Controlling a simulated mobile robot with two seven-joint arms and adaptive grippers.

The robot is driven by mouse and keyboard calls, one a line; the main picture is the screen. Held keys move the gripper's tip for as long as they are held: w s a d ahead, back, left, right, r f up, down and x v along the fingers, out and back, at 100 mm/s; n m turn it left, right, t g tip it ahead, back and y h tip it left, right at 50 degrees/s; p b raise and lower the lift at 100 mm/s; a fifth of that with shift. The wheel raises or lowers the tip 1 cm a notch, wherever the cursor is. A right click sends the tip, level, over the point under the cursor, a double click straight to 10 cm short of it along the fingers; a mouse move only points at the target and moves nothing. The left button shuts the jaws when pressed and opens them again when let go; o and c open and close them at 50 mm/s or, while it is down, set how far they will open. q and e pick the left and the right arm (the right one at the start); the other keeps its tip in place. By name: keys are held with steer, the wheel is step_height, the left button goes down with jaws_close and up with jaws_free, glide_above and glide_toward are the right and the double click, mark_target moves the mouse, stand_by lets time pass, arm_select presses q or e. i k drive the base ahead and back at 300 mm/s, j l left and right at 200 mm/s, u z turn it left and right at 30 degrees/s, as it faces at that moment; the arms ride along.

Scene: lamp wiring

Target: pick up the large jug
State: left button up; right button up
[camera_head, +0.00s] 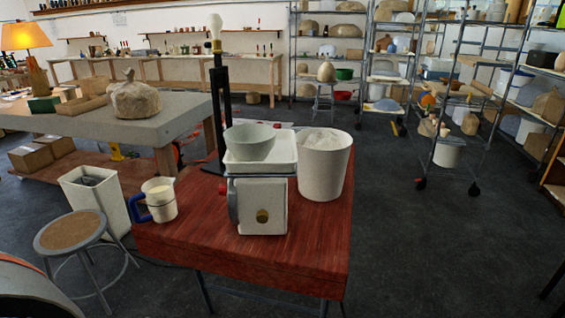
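A jug (161,200) stands upright at the left end of the red wooden table. It has a pale, translucent body and a blue handle on its left side, and whitish contents show inside. Nothing is holding it. It is the only jug I can clearly make out. Neither of my grippers is in view.
The red table (185,243) also holds a scale (258,204) with a grey bowl (250,141), a white bucket (324,166) and a black lamp stand with a bulb (215,32). A stool (70,232) and bin (94,196) stand left.

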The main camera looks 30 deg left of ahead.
mark_target(159, 193)
steer(key=j+u, duration=0.1)
steer(key=j, duration=0.35)
steer(key=i+j+u, duration=0.1)
steer(key=j, duration=0.3)
steer(key=i+j+u, duration=0.1)
steer(key=j, duration=0.35)
steer(key=i+j+u, duration=0.1)
steer(key=j, duration=0.3)
steer(key=i+j, duration=0.05)
